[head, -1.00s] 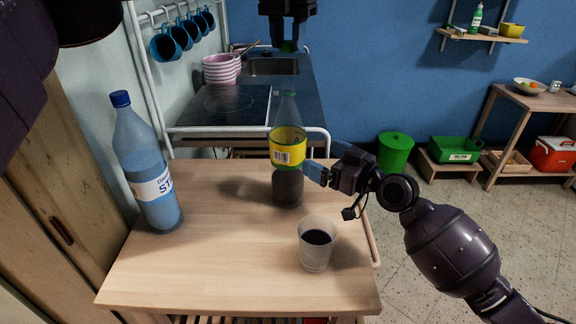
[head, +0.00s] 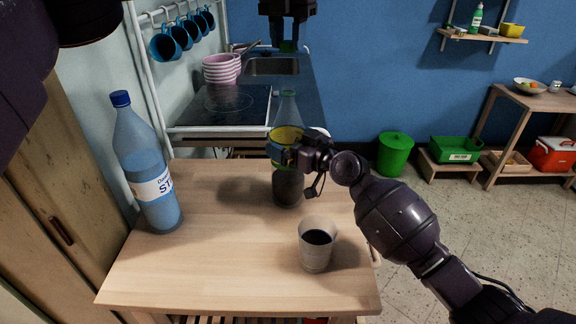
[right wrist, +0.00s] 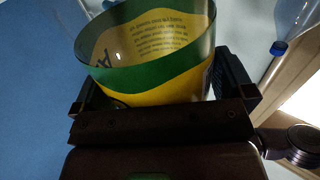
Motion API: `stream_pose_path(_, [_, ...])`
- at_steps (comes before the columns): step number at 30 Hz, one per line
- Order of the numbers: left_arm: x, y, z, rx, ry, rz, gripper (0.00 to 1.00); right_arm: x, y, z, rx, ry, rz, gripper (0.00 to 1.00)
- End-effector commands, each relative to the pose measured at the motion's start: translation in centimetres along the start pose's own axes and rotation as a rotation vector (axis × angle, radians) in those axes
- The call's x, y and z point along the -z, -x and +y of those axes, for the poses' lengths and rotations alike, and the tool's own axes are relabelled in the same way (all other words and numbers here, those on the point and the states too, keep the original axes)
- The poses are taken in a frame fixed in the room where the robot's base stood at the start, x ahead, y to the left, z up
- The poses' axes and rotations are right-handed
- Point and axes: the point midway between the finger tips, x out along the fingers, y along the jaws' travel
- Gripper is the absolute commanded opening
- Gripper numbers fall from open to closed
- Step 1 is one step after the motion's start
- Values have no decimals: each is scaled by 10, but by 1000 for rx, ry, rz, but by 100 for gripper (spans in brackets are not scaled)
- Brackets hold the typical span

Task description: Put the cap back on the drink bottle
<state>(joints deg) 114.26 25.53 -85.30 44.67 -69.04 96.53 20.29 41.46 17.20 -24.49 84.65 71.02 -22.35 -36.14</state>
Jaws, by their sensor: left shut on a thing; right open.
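The drink bottle (head: 287,188), clear with a green and yellow label and dark drink at the bottom, stands upright on the wooden table (head: 235,285). Its neck shows no cap. My right gripper (head: 284,156) is open at label height, with a finger on either side of the bottle. In the right wrist view the label (right wrist: 150,60) lies between the two fingers (right wrist: 160,92). My left gripper (head: 288,45) is high above and beyond the bottle, shut on the small green cap (head: 288,47), which is partly hidden by the fingers.
A blue water bottle (head: 146,165) stands at the table's left. A cup of dark drink (head: 317,246) stands near the right front, below my right forearm. Behind are a hob (head: 225,104), striped bowls (head: 221,69) and a sink (head: 272,66). The table's front middle is clear.

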Motion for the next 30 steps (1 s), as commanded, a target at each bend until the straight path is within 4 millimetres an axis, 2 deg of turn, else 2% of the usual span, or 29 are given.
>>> stream_pose_path(4, [0,0,0,0,0,0,11,0,0,0,0,0,0,98])
stream_pose_path(14, [0,0,0,0,0,0,11,0,0,0,0,0,0,48])
stream_pose_path(20, [0,-8,0,0,0,2,11,0,1,0,0,0,0,48])
stream_pose_path(30, [0,-47,0,0,0,3,11,0,0,0,0,0,0,48])
